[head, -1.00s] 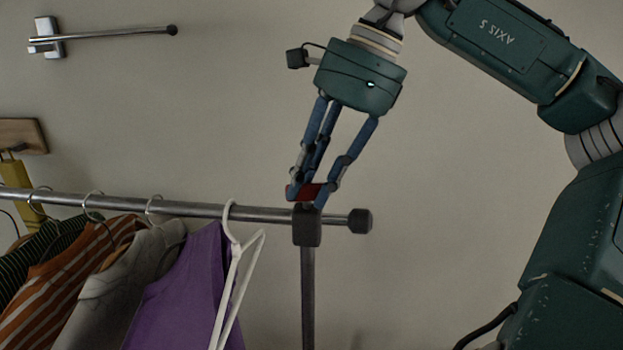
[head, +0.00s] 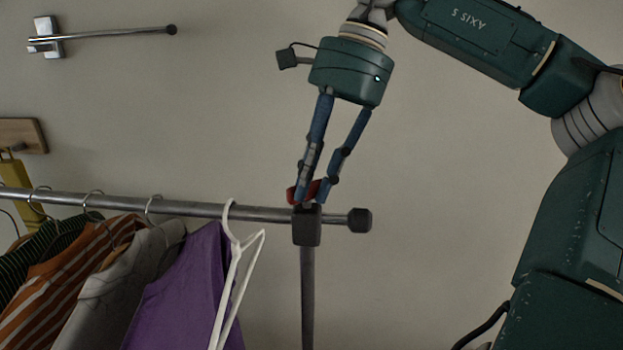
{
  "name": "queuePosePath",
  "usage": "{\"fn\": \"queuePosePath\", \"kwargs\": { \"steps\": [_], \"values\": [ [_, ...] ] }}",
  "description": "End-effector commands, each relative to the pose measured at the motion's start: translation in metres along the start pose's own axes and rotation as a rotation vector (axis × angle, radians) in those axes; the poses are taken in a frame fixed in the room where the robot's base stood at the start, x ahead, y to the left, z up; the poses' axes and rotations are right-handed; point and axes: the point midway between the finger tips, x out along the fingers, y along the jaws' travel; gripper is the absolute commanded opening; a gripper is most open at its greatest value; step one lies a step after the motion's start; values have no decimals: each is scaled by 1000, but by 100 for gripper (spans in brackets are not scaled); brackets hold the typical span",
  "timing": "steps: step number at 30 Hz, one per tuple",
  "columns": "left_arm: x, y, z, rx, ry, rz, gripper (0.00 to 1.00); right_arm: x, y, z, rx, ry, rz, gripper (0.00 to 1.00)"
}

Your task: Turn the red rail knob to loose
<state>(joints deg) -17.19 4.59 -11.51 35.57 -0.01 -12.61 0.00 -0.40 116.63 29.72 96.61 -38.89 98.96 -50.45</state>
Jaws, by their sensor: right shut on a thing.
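The red rail knob (head: 313,188) sits on top of the dark clamp block (head: 307,226) where the metal rail (head: 268,214) meets its upright post (head: 308,290). My right gripper (head: 311,194) comes down from above and is shut on the knob, with blue fingers on both sides of it. The fingers hide much of the knob, and I cannot read any marking on it. My left gripper is not in view.
Several garments hang on the rail at the left, including a purple one (head: 185,290). An empty white hanger (head: 232,262) hangs close to the post. A wall rod (head: 110,34) is at upper left. The wall right of the post is clear.

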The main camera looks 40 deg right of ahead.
Motion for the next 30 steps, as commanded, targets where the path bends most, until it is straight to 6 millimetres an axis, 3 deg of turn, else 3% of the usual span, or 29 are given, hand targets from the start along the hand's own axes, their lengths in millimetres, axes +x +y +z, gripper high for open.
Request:
{"fn": "queuePosePath", "kwargs": {
  "steps": [18, 30],
  "values": [
    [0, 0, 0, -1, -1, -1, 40, -2, -6, 0, -536, -1, 218, 0],
    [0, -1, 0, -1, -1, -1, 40, -3, -8, 0, -783, -1, 316, 0]
  ]
}}
